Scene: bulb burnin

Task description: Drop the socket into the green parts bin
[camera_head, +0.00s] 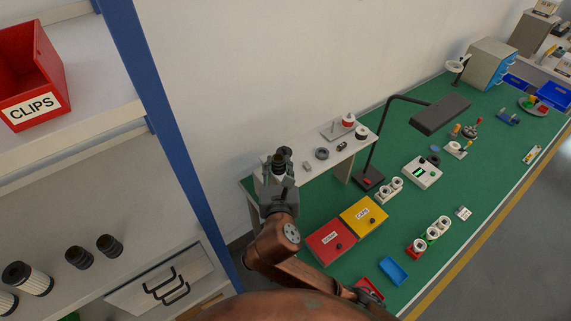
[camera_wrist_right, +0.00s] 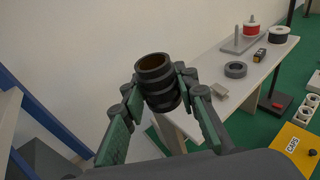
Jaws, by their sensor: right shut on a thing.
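A black ribbed socket (camera_wrist_right: 158,82) with a brownish hollow inside is held upright between the fingers of my right gripper (camera_wrist_right: 160,97). In the head view the socket (camera_head: 284,154) shows at the top of my right gripper (camera_head: 275,172), in front of the white wall and near the left end of the raised white shelf. A sliver of something green (camera_head: 69,317) shows at the bottom left edge of the head view; I cannot tell if it is the green parts bin. My left gripper is not in view.
A blue post (camera_head: 178,125) separates rack and green bench (camera_head: 310,211), where red and yellow boxes (camera_head: 362,214) and a lamp (camera_head: 440,113) stand.

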